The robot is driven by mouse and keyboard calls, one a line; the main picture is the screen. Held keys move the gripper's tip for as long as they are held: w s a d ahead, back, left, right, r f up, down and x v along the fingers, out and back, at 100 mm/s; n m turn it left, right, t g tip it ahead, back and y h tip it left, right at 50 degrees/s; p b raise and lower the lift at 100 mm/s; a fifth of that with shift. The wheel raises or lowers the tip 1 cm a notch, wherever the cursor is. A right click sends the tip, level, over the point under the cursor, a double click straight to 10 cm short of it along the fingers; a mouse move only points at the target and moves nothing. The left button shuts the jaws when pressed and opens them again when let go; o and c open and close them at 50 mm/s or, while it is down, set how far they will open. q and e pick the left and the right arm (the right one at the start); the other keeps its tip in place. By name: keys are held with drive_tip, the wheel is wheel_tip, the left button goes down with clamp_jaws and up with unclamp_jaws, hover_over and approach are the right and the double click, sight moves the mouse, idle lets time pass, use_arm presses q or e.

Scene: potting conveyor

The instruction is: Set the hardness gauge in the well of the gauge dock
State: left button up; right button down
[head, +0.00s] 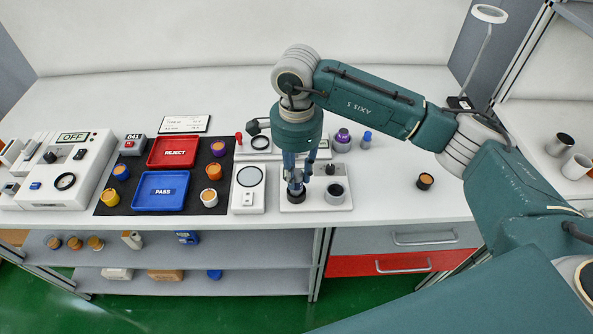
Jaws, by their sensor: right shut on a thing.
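The gauge dock (318,207), a pale plate, lies near the front of the bench. My right gripper (296,182) points down over the dock's left part. It is shut on a dark, narrow thing, which I take to be the hardness gauge (296,193). The fingers hide most of it. Its dark round lower end is over or in the dock's left part; I cannot tell whether it is seated. My left gripper is not in view.
Left of the dock stands a white device with a round disc (250,177). Further left are a red REJECT tray (173,152), a blue PASS tray (161,191) and several small pots on a dark mat.

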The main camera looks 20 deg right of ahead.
drive_tip(key=shift+f+b, duration=0.2)
drive_tip(key=shift+b, duration=0.1)
drive_tip(key=c, duration=1.5)
unclamp_jaws()
drive_tip(key=shift+o, duration=0.2)
drive_tip(key=shift+r, duration=0.15)
drive_tip(key=shift+r+p, duration=0.2)
drive_tip(key=shift+p, duration=0.1)
wheel_tip(320, 180, up, 12)
drive_tip(key=b, duration=0.3)
